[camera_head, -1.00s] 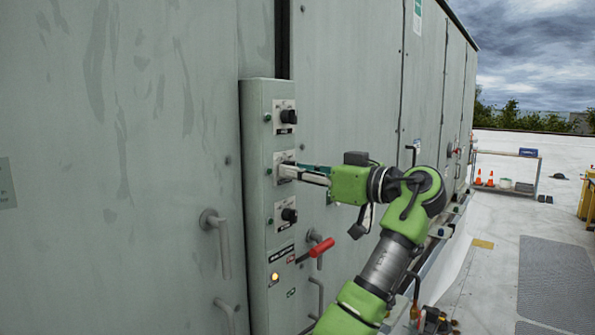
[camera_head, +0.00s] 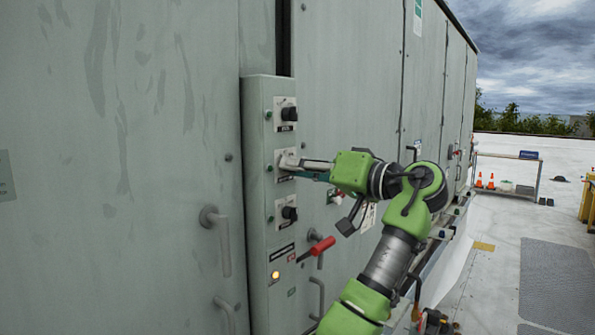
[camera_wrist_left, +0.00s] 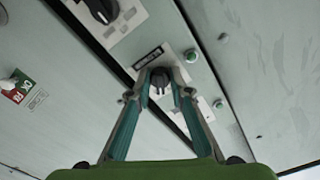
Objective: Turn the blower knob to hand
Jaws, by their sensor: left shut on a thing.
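A narrow grey control panel (camera_head: 258,230) stands on the cabinet, with three black rotary knobs one above the other. My left gripper (camera_head: 287,164) reaches in from the right and is shut on the middle knob, which its fingers mostly hide in the head view. In the left wrist view the two fingertips (camera_wrist_left: 160,84) close on both sides of this black knob (camera_wrist_left: 160,75). The small label plate (camera_wrist_left: 148,56) beside it is too small to read. The upper knob (camera_head: 289,114) and lower knob (camera_head: 290,213) are free. My right gripper is out of view.
Below the knobs are a red-handled lever (camera_head: 321,246) and a lit amber lamp (camera_head: 275,275). Grey door handles (camera_head: 220,240) stick out left of the panel. The roof walkway at right is open, with a cart (camera_head: 510,170) and orange cones farther back.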

